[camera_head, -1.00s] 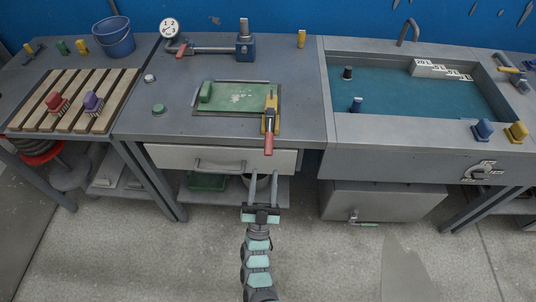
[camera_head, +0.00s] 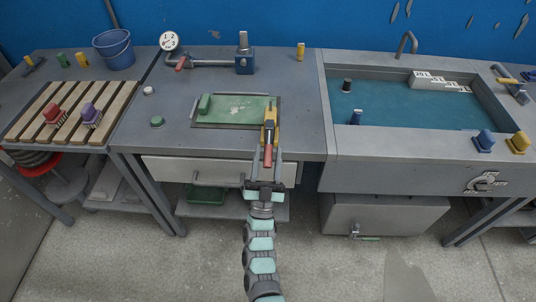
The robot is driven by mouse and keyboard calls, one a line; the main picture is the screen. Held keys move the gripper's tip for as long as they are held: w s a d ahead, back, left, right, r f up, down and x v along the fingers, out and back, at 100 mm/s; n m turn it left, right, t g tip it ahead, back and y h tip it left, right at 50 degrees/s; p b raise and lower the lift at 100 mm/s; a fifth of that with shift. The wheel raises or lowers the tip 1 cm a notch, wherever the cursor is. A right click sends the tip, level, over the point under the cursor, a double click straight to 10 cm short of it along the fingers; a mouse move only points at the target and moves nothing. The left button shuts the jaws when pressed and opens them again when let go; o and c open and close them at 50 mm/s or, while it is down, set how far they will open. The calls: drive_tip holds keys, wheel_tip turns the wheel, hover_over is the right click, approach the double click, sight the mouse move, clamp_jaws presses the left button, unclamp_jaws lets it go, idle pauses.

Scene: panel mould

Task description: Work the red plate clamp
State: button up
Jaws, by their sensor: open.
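The plate clamp (camera_head: 271,117) stands at the right edge of the green plate (camera_head: 238,110) on the middle bench. It has a yellow base, a dark middle part and a red handle (camera_head: 267,156) that reaches out past the bench's front edge. My gripper (camera_head: 266,162) is at the handle, in front of the drawer. Its jaws are open, one finger on either side of the red handle as seen from here. I cannot tell whether they touch it.
A white drawer (camera_head: 208,170) with a bar handle lies under the bench, just behind my gripper. A sink (camera_head: 340,140) is to the right and a slatted rack (camera_head: 30,122) to the left. A blue vise-like tool (camera_head: 245,64) stands at the back.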

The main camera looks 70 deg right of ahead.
drive_tip(key=shift+c, duration=0.4)
clamp_jaws()
idle(0.9)
